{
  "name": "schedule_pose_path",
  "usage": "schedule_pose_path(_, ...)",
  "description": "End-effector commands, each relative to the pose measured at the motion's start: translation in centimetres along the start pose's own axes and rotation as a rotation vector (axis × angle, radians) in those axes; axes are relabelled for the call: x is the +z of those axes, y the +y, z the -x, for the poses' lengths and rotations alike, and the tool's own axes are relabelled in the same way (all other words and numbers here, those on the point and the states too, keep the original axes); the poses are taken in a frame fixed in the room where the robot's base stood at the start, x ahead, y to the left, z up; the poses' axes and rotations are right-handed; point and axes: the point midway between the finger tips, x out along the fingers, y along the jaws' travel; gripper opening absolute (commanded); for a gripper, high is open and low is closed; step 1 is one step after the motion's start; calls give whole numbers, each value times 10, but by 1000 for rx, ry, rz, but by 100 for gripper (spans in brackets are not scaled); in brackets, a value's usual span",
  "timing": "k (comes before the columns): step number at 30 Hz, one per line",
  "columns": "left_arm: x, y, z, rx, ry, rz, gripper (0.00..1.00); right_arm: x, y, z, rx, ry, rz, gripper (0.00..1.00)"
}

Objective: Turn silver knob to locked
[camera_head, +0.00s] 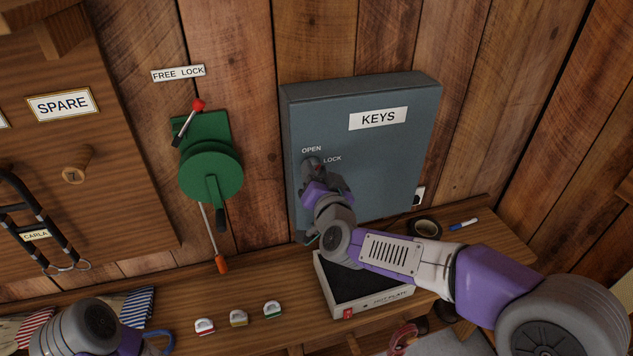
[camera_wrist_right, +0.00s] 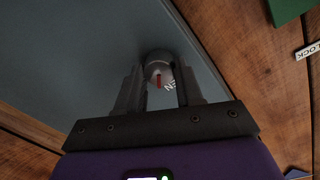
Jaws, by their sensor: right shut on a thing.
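The grey-blue key cabinet (camera_head: 378,162) hangs on the plank wall and has a KEYS label. The silver knob (camera_head: 309,163) is on its left side, beside the words OPEN and LOCK. My right gripper (camera_head: 316,175) is at the knob and partly hides it. In the right wrist view, the knob (camera_wrist_right: 158,66) is between the two fingers of my right gripper (camera_wrist_right: 159,88), which is shut on it. A red mark shows on the knob. Which word it points at I cannot tell. My left arm shows at the lower left; its fingers are not visible.
A green crank device (camera_head: 211,172) with a red-tipped lever hangs left of the cabinet. Below, the wooden shelf (camera_head: 255,285) holds an open box (camera_head: 372,300), a tape roll (camera_head: 427,228), a marker (camera_head: 463,224) and three small tins. My right forearm crosses above the box.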

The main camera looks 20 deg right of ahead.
Motion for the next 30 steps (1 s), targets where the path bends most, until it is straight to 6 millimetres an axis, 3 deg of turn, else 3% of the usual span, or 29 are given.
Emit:
schedule_pose_path(18, -2, -17, -46, 0, 0, 0, 0, 2, 2, 0, -6, -38, -577, 6)
schedule_pose_path(30, -3, -23, -62, 0, 0, 0, 0, 0, 2, 0, -8, -55, -829, 6)
